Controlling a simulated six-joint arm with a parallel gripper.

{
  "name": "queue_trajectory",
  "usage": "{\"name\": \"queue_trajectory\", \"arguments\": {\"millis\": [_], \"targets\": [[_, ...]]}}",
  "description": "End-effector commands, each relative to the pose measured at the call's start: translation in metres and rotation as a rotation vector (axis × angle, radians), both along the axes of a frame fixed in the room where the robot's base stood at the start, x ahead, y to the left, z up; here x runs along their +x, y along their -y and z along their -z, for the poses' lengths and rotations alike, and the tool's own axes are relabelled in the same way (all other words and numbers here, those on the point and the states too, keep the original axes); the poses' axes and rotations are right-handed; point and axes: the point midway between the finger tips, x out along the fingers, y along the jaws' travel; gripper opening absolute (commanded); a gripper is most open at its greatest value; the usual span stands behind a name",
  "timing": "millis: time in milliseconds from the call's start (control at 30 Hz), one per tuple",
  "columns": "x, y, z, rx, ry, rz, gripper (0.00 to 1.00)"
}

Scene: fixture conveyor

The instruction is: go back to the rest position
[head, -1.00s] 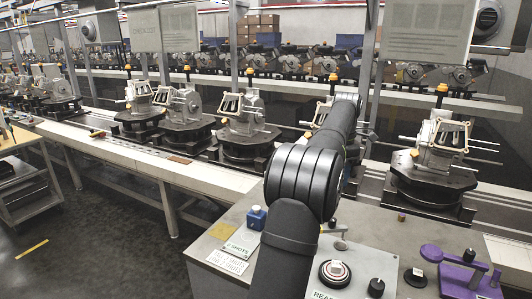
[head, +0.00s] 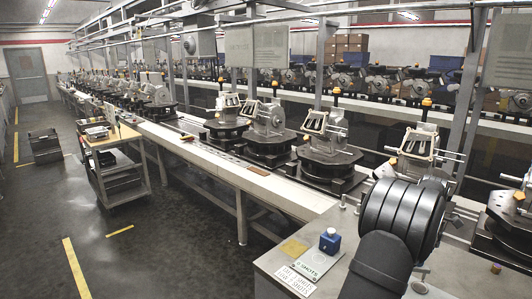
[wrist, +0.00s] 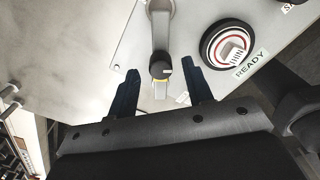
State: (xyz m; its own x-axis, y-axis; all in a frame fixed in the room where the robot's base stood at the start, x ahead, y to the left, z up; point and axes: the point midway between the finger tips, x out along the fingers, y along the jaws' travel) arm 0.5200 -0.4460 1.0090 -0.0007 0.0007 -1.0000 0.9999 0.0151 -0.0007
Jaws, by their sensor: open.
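My gripper (wrist: 158,66) shows in the wrist view with its two dark fingers apart and nothing held between them. A metal lever (wrist: 160,30) with a dark, yellow-ringed end lies in line with the gap between the fingers; I cannot tell how far below them it is. The panel with the round red-and-white button (wrist: 228,46) labelled READY is right of the fingers. In the head view my dark arm covers the lower right, and my gripper is hidden there.
Several engine fixtures (head: 327,140) stand along the conveyor (head: 215,157).

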Motion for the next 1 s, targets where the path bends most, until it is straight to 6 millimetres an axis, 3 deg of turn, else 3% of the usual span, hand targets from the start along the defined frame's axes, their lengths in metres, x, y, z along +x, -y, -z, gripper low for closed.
{"name": "queue_trajectory", "arguments": {"millis": [233, 667, 867, 1000], "targets": [[0.000, 0.000, 0.022, -0.001, 0.001, 0.000, 0.46], [0.000, 0.000, 0.022, -0.001, 0.001, 0.001, 0.46], [0.001, 0.001, 0.002, -0.003, 0.003, 0.000, 0.46], [0.001, 0.001, -0.024, -0.004, 0.004, 0.000, 0.46]]}}
